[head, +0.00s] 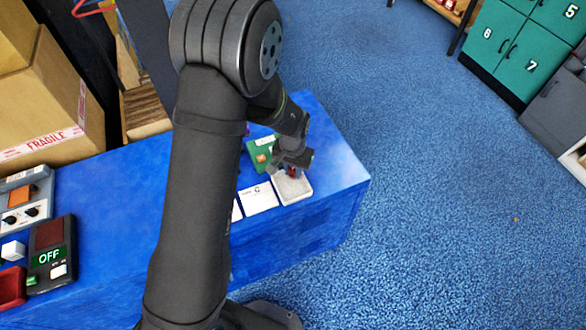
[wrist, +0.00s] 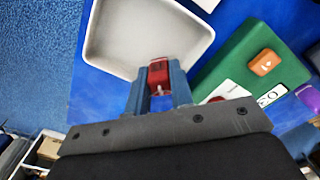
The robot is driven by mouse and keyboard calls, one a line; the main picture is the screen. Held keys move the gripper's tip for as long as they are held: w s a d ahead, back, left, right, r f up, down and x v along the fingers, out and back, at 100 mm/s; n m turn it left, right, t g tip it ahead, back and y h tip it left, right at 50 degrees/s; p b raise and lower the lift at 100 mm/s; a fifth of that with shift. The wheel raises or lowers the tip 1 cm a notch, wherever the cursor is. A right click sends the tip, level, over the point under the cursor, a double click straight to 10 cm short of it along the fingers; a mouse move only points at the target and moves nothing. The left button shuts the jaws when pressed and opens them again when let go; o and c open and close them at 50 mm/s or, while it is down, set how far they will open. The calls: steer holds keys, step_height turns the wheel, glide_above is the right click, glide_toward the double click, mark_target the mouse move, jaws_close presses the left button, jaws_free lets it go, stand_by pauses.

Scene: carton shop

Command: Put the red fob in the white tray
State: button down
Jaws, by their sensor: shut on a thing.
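The red fob (wrist: 158,74) is between the fingers of my gripper (wrist: 158,92) in the wrist view, and the gripper is shut on it. In the head view the fob (head: 293,172) shows as a small dark red spot under my gripper (head: 291,165). The white tray (wrist: 96,48) lies on the blue table, and the fob overlaps its near rim in the wrist view. In the head view the tray (head: 298,194) is just below and beside the gripper. I cannot tell the fob's height above it.
A green board (wrist: 232,62) with an orange fob (wrist: 265,62) stands close beside the tray; a purple item (wrist: 308,97) is near it. A white card (head: 258,198) lies left of the tray. Control boxes (head: 48,254) sit at the table's left end.

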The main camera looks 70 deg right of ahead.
mark_target(293, 169)
steer(key=c, duration=1.3)
jaws_free()
steer(key=shift+f, duration=0.1)
steer(key=shift+o, duration=0.2)
step_height(293, 169, up, 12)
steer(key=shift+r, duration=0.2)
steer(key=shift+f, duration=0.15)
step_height(293, 169, down, 12)
steer(key=shift+r, duration=0.95)
steer(key=shift+f, duration=0.15)
